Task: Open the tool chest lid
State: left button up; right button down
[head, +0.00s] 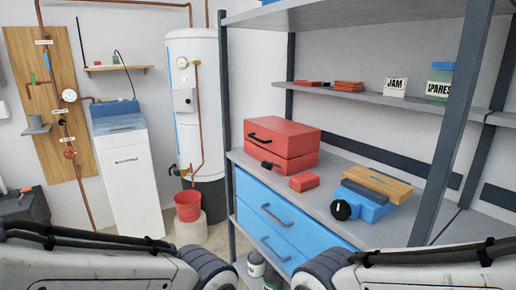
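A red tool chest (292,137) stands on the middle shelf of the rack. Its upper part sits flat on the lower part, with a seam between them, so the lid looks shut. One black handle (266,141) is on the upper front face and another (270,165) is lower on the front. Neither arm touches the chest.
A small red box (304,182) and a blue tool (362,203) with a wooden block (377,184) lie right of the chest. Blue drawers (275,222) are below. A rack post (452,130) stands at right. A red bucket (188,206) stands left of the rack.

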aim_at(288, 140)
jog(key=z, duration=0.1)
jog(key=i, duration=0.7)
jog(key=u, duration=0.65)
jog(key=i, duration=0.45)
jog(key=u, duration=0.35)
